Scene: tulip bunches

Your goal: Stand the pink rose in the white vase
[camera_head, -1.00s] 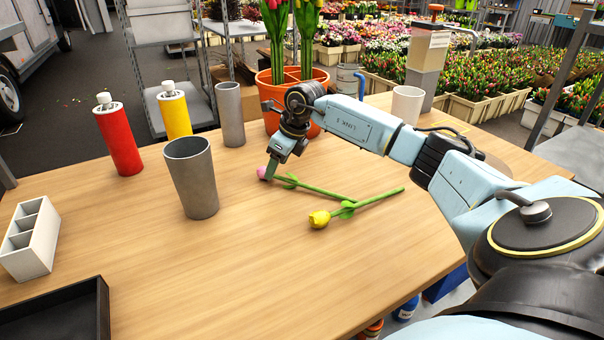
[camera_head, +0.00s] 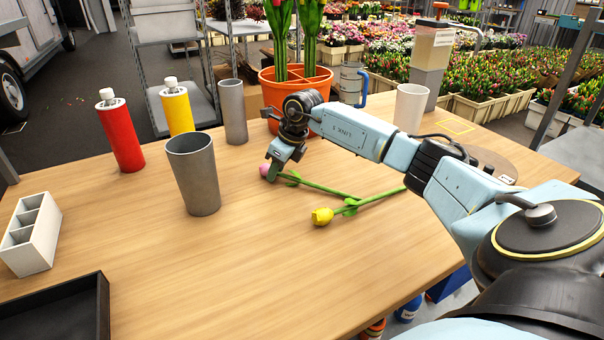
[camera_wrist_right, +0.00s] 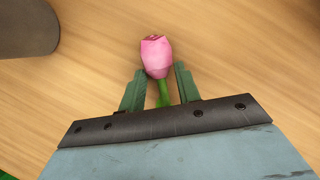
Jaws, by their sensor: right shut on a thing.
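The pink rose (camera_head: 265,170) lies on the wooden table, its green stem running to the right. My right gripper (camera_head: 272,174) is low at the table, shut on the rose's stem just below the bloom. In the right wrist view the pink bloom (camera_wrist_right: 156,57) sticks out beyond the fingertips (camera_wrist_right: 160,80), with the stem between them. The white vase (camera_head: 410,108) stands upright near the table's back right, behind my right forearm. My left gripper is not in view.
A yellow tulip (camera_head: 322,216) lies close in front of the rose, its stem near the rose's stem end. A grey vase (camera_head: 193,174) stands to the left, a slimmer grey one (camera_head: 232,110) behind. An orange pot (camera_head: 295,88) stands behind my gripper. The front middle is clear.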

